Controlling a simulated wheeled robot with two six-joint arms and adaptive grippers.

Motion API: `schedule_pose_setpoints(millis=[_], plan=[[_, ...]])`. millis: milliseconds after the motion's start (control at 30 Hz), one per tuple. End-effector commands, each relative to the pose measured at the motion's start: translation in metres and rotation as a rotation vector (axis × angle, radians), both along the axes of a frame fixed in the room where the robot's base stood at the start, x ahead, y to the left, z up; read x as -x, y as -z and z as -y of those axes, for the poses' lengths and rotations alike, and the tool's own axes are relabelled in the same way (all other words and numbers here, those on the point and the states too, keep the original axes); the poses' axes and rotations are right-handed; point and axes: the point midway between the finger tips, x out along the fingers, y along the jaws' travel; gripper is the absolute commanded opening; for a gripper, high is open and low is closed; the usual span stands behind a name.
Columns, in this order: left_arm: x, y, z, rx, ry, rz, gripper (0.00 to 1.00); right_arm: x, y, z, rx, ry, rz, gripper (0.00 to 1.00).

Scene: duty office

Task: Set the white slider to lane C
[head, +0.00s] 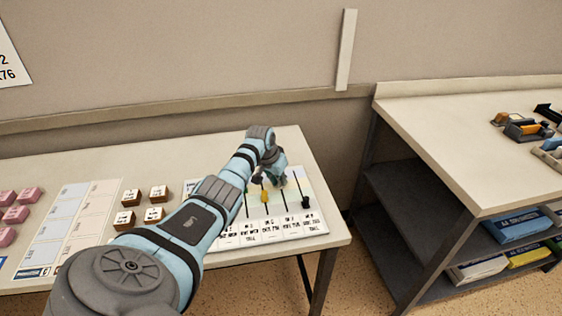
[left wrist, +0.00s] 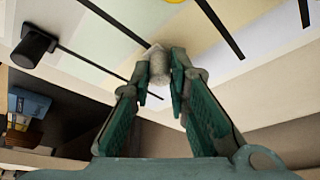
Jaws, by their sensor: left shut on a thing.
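The white slider (left wrist: 159,62) is a pale rounded knob between my fingertips in the left wrist view. My left gripper (left wrist: 160,75) is shut on it, with one green-padded finger on each side. In the head view the left gripper (head: 273,178) is over the far part of the slider panel (head: 288,212), and it hides the white slider. The panel has dark parallel slots, pale coloured bands and a row of printed labels along its near edge. The label text is too small to read, so I cannot tell the slider's lane.
A yellow knob (head: 265,196) and a black knob (head: 306,203) sit on neighbouring slots. Lettered blocks (head: 142,204), pink blocks (head: 12,214) and a lane chart (head: 75,222) lie to the left. A second table (head: 450,140) with shelves stands right, across a gap.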

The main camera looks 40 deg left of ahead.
Motion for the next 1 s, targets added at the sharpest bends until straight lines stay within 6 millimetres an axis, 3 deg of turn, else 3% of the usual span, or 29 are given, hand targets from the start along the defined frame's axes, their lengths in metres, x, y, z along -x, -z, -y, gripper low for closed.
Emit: schedule_pose_setpoints(millis=[33,133,533,667,800,1000], plan=[[0.000,-0.001,-0.001,-0.001,0.000,0.003,0.21,0.004,0.000,0.000,0.000,0.000,-0.006,0.36],[0.000,-0.001,-0.002,-0.002,-0.002,0.002,0.36,0.004,0.000,0.000,0.000,0.001,-0.007,0.36],[0.004,-0.009,-0.004,-0.004,-0.006,0.005,0.36,-0.004,0.000,0.002,0.002,0.000,0.007,0.36],[0.013,-0.029,-0.002,-0.009,-0.002,0.004,0.36,-0.004,0.000,0.001,0.001,0.000,0.006,0.36],[0.029,-0.069,0.001,-0.008,-0.004,0.005,0.36,-0.004,0.000,0.001,0.001,0.000,0.006,0.36],[0.044,-0.106,0.005,-0.004,-0.005,0.001,0.36,-0.003,0.000,0.000,0.001,0.000,0.006,0.36]])
